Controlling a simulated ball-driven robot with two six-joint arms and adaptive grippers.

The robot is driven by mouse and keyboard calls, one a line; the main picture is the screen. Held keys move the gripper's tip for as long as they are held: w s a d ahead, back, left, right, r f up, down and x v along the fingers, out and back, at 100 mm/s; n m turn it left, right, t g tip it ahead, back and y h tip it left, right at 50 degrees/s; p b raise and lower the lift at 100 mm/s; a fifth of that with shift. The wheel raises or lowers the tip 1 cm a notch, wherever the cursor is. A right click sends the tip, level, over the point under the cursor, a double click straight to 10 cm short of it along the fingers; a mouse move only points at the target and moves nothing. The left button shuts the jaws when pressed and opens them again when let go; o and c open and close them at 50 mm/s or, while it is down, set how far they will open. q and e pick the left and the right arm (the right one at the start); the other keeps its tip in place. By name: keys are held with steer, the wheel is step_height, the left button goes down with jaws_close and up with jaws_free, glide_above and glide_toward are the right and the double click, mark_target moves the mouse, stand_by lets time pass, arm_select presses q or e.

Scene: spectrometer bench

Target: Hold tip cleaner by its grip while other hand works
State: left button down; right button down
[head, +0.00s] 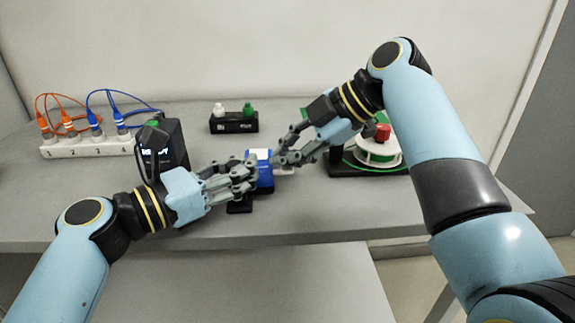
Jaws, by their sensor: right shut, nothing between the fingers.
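A blue object with a white top (265,174), which I take to be the tip cleaner, stands near the front middle of the bench. My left gripper (250,175) is at its left side, its fingers overlapping it in the picture. I cannot tell whether they grip it. My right gripper (279,159) comes from the upper right, with its fingertips just right of the blue object. It is shut and empty. A small white piece (284,170) shows under its fingers. The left fingers hide part of the blue object.
A black device (162,142) stands left, behind my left wrist. A numbered white strip (88,146) with orange and blue cables is far left. A black holder (234,124) with white and green caps stands at the back. A green-edged spool (378,152) sits right. The bench's front left is clear.

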mark_target(287, 169)
steer(key=shift+r, duration=0.7)
steer(key=shift+r, duration=0.15)
steer(key=shift+r, duration=2.4)
arm_select(q)
steer(key=c, duration=1.2)
jaws_free()
steer(key=shift+c, duration=0.2)
